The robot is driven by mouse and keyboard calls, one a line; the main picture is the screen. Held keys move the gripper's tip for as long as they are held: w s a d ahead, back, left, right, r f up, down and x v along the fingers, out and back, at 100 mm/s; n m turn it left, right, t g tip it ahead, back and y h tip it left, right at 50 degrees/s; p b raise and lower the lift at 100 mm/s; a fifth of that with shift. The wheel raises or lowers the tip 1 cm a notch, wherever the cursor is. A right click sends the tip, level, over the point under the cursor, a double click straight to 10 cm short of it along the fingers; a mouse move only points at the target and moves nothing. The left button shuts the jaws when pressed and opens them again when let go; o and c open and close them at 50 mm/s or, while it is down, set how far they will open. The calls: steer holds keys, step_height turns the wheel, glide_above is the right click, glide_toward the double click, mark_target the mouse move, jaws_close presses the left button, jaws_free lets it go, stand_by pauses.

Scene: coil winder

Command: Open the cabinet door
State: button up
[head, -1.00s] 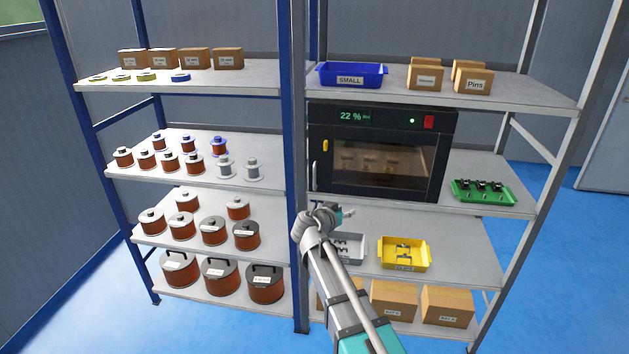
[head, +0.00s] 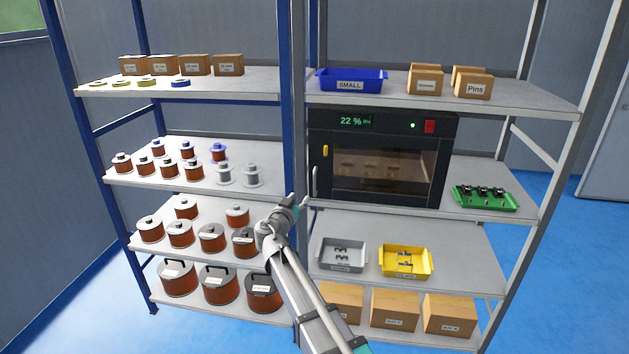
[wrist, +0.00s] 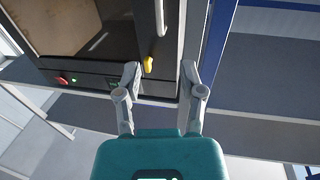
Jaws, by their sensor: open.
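The black cabinet (head: 385,118) stands on the right rack's middle shelf, its glass-fronted door (head: 390,172) shut. A pale vertical handle (head: 314,183) is at the door's left edge, with a yellow latch (head: 325,151) above it. My gripper (head: 298,202) is just left of and below the handle, near the rack post. In the wrist view, where the cabinet appears upside down, my gripper (wrist: 160,75) is open and empty. The handle (wrist: 160,18) and yellow latch (wrist: 148,64) show beyond the fingers; neither is visibly gripped.
A blue rack post (head: 292,130) stands just left of the cabinet. A green tray (head: 485,197) sits to its right. A grey tray (head: 341,254) and a yellow tray (head: 405,261) are on the shelf below. Blue floor shows at right.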

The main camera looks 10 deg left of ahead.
mark_target(314, 180)
steer(key=x, duration=1.3)
steer(key=shift+w+d, duration=0.1)
steer(key=shift+w, duration=0.15)
jaws_close()
